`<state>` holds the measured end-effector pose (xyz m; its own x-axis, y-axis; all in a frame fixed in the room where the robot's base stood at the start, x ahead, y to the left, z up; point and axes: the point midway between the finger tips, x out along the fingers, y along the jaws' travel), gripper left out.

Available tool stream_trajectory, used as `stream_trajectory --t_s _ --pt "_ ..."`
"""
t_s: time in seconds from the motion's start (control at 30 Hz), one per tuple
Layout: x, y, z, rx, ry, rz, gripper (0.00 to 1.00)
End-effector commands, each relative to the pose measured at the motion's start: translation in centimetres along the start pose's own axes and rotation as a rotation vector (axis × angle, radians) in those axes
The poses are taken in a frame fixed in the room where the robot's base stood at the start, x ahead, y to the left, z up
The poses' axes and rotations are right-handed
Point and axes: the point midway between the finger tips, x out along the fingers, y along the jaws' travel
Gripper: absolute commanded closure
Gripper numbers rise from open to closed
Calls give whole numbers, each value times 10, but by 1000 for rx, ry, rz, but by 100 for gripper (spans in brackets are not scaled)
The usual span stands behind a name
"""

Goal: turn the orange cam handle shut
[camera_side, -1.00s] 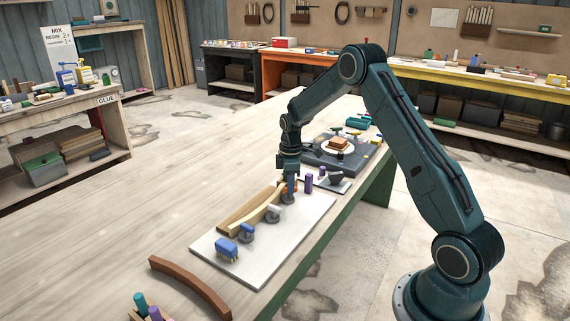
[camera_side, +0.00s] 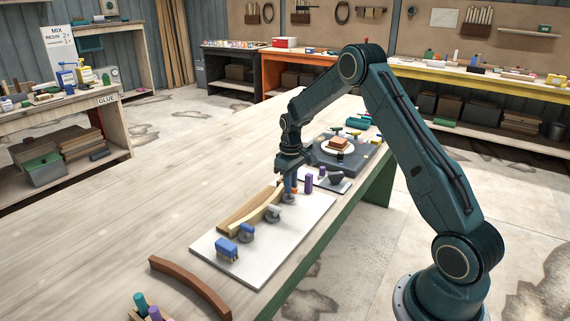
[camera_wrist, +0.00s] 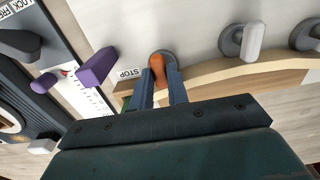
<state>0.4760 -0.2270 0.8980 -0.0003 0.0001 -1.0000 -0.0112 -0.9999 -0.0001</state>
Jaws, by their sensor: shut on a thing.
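The orange cam handle (camera_wrist: 157,70) sits on a round grey base at the end of the curved wooden form, next to a STOP label (camera_wrist: 130,72). My gripper (camera_wrist: 160,85) is shut on the orange handle, with one blue finger on each side of it. In the side view, my gripper (camera_side: 289,190) reaches down at the far end of the white board, and a bit of the orange handle (camera_side: 294,187) shows beside the fingers. A pale curved strip (camera_side: 256,212) lies along the wooden form (camera_side: 240,212).
A white cam handle (camera_side: 273,212) and a blue cam handle (camera_side: 247,230) stand along the strip. A blue brush (camera_side: 227,249) is at the board's near end. Purple pieces (camera_wrist: 97,68) stand close by. A brown curved piece (camera_side: 190,285) lies on the bench.

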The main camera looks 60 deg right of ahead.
Motion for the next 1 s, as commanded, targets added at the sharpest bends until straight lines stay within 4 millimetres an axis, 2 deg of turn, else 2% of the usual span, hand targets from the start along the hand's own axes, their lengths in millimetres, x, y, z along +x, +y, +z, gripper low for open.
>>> stream_trajectory --t_s 0.33,0.37,0.4,0.77,1.0 --pt "-1 0 0 7 1 1 100" --pt "-1 0 0 7 1 1 82" --pt "-1 0 0 7 1 1 75" --pt "-2 0 0 5 1 0 75" --pt "-16 0 -1 4 2 1 75"
